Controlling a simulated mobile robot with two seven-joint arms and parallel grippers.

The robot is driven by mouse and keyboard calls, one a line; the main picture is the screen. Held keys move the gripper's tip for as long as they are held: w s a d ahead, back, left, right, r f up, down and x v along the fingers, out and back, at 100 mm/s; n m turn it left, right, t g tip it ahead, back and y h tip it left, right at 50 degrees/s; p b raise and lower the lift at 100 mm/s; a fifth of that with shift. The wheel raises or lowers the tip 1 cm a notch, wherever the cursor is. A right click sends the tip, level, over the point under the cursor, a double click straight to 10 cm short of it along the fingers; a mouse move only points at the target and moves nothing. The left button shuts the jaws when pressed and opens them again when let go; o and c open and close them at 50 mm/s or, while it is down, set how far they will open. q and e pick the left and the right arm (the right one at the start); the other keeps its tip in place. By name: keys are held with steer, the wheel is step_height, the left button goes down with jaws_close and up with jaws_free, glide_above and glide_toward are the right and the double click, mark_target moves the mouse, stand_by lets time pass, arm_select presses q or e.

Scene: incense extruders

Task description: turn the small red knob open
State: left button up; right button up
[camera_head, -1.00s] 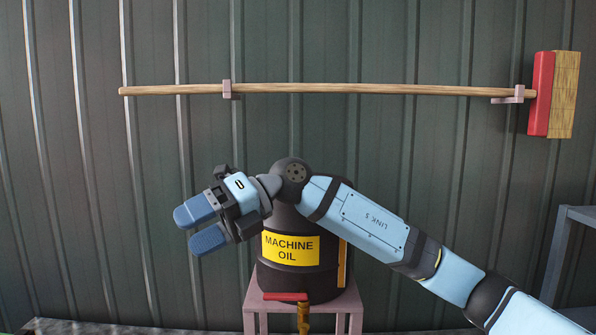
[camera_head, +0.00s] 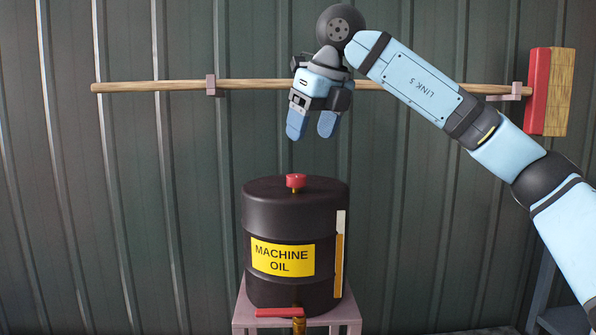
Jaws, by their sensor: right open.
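The small red knob (camera_head: 296,181) sits on a short brass stem on top of the dark machine oil drum (camera_head: 262,215). My right gripper (camera_head: 312,136) is above the knob with its blue fingers pointing down. Its fingers are apart, with nothing between them, and there is a clear gap down to the knob. A flat red handle (camera_head: 279,312) on a brass tap (camera_head: 299,325) shows at the drum's lower front. My left gripper is out of the picture.
The drum stands on a pinkish stand (camera_head: 245,318). A long-handled broom (camera_head: 160,87) hangs on wall brackets behind my right arm, its red head (camera_head: 538,90) at the right. A grey frame (camera_head: 560,322) is at the lower right. Space beside the drum is clear.

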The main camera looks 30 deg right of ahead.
mark_target(297, 176)
steer(key=p+x, duration=0.1)
steer(key=x, duration=0.8)
steer(key=shift+f, duration=0.25)
steer(key=c, duration=0.9)
